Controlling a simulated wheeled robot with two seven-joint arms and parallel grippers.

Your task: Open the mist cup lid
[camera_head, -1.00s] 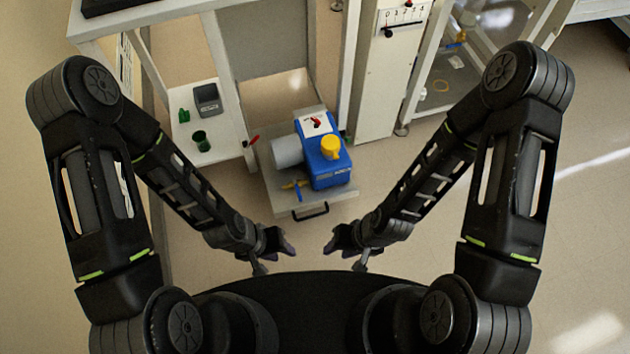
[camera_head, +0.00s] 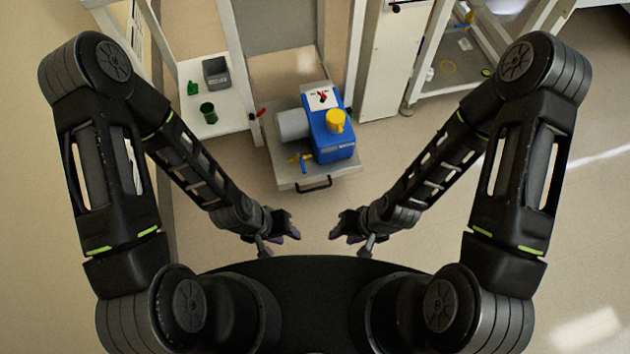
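A blue machine (camera_head: 333,147) with a yellow cap (camera_head: 336,120) on its top stands on a grey tray-like shelf (camera_head: 345,174) ahead of me. The yellow cap looks seated on the machine; I take it for the mist cup lid, but no label confirms this. A white plate with a red switch (camera_head: 322,97) is behind the cap, and a grey cylinder (camera_head: 294,124) sticks out on the left. My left gripper (camera_head: 286,233) and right gripper (camera_head: 344,234) hang in front of the shelf, apart from the machine. Both look empty; their finger gaps are too small to judge.
A white side shelf (camera_head: 220,124) at the left holds a dark grey box (camera_head: 216,72) and green cups (camera_head: 208,112). A small yellow valve (camera_head: 303,160) and a black handle (camera_head: 314,184) are at the shelf front. White cabinet frames stand at the right. Floor before the shelf is clear.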

